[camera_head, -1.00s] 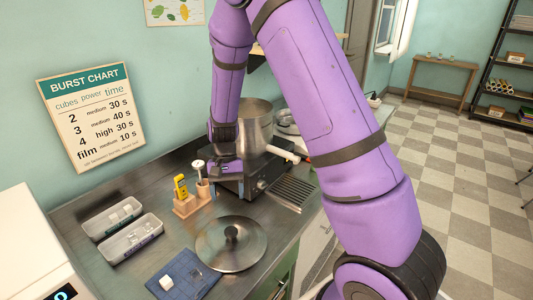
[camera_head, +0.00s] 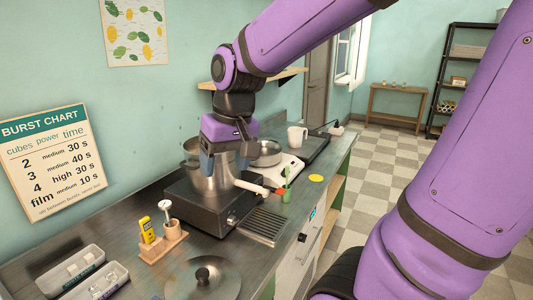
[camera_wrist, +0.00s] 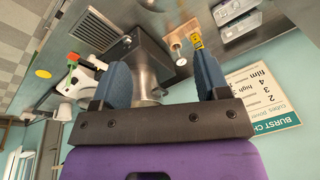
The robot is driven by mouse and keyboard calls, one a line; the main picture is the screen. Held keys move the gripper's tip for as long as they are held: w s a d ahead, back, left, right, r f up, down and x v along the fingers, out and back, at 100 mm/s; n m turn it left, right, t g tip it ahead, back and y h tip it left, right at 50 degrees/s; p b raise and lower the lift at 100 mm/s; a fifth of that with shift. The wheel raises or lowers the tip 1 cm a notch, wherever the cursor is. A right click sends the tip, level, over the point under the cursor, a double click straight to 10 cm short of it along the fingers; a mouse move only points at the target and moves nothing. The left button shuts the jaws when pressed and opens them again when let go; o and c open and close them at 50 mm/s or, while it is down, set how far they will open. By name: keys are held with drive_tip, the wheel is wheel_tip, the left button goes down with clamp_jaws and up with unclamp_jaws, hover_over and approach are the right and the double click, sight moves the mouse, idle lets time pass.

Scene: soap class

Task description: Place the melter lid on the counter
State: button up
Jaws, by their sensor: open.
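The melter lid (camera_head: 213,281), a round metal disc with a dark knob, lies flat on the steel counter (camera_head: 120,230) at the bottom of the head view. The melter pot (camera_head: 207,184) stands on its dark base (camera_head: 203,209) with a white handle to the right. My gripper (camera_head: 222,168) is in front of the pot's upper part in the head view, well away from the lid. In the wrist view my gripper (camera_wrist: 163,80) has its two blue fingers spread with nothing held between them. The pot (camera_wrist: 147,85) shows partly behind the fingers there.
A wooden holder (camera_head: 163,243) with a yellow thermometer stands between the lid and the melter. Clear trays (camera_head: 95,285) sit at the lower left.

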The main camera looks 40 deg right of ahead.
drive_tip(key=s+r+t, duration=0.1)
drive_tip(key=s+r, duration=0.1)
drive_tip(key=s, duration=0.3)
drive_tip(key=s+d+r+n+t+h, duration=0.1)
drive_tip(key=s+r+t, duration=0.1)
drive_tip(key=s, duration=0.3)
drive_tip(key=shift+s+d+r, duration=0.2)
drive_tip(key=shift+d+r, duration=0.05)
drive_tip(key=shift+r, duration=0.1)
